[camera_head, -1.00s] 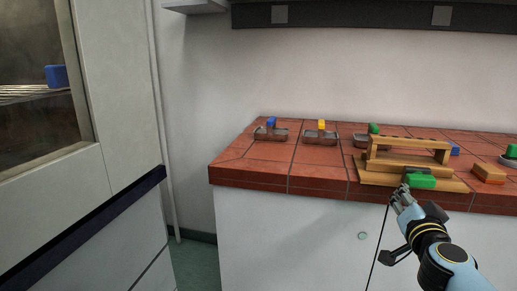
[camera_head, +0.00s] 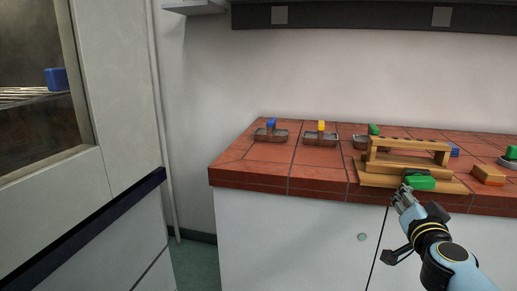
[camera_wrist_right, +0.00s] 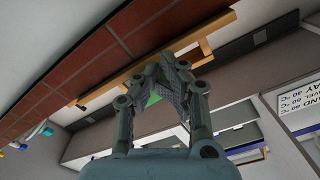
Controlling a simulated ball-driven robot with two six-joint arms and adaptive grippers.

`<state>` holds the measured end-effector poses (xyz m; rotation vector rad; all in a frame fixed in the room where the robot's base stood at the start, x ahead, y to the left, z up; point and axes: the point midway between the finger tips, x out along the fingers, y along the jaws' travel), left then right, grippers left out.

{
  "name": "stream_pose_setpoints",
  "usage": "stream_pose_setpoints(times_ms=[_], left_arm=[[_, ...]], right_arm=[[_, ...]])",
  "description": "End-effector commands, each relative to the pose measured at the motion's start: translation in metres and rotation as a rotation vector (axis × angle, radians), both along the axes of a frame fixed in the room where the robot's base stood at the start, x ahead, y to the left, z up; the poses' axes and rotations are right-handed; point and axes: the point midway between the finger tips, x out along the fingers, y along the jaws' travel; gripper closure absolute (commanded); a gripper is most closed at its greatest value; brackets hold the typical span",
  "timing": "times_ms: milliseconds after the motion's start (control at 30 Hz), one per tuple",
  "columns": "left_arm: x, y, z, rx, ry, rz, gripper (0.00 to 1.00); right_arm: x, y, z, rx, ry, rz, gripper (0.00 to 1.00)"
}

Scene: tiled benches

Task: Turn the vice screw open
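A wooden frame (camera_head: 376,162), which looks like the vice, stands on a wooden base at the front edge of the tiled bench. A green handle (camera_head: 422,183) sits at its front, with a small dark part behind it. My right gripper (camera_head: 404,194) is at the left end of the handle. In the right wrist view its fingers (camera_wrist_right: 168,80) are close together, with a bit of the green handle (camera_wrist_right: 153,99) showing between them. They appear shut on the handle; the exact contact is hidden. My left gripper is not in view.
Metal trays with a blue block (camera_head: 271,123), a yellow block (camera_head: 321,126) and a green block (camera_head: 374,129) stand along the bench (camera_head: 240,174). Tiles at the bench's left front are bare.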

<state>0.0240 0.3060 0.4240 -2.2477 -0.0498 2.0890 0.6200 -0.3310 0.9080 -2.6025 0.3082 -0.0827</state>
Motion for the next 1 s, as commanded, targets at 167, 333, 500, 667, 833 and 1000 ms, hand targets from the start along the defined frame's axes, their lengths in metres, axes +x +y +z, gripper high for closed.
stream_pose_setpoints(times_ms=[167, 333, 500, 667, 833, 1000], left_arm=[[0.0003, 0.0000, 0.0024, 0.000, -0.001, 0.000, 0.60], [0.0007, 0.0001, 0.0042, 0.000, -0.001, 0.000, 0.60], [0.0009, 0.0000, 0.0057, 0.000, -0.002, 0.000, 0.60], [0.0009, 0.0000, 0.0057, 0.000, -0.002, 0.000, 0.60], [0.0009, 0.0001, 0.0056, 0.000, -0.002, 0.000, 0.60], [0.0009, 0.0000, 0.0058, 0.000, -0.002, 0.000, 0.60]], right_arm=[[-0.0001, -0.0022, 0.0027, -0.001, -0.001, -0.001, 1.00], [-0.0005, -0.0038, 0.0039, 0.000, -0.002, -0.001, 1.00], [-0.0008, -0.0054, 0.0050, -0.001, -0.001, -0.001, 1.00], [-0.0009, -0.0057, 0.0050, -0.001, -0.001, -0.001, 1.00], [-0.0009, -0.0057, 0.0050, -0.002, -0.002, -0.001, 1.00], [-0.0010, -0.0065, 0.0040, -0.001, -0.001, -0.001, 1.00]])
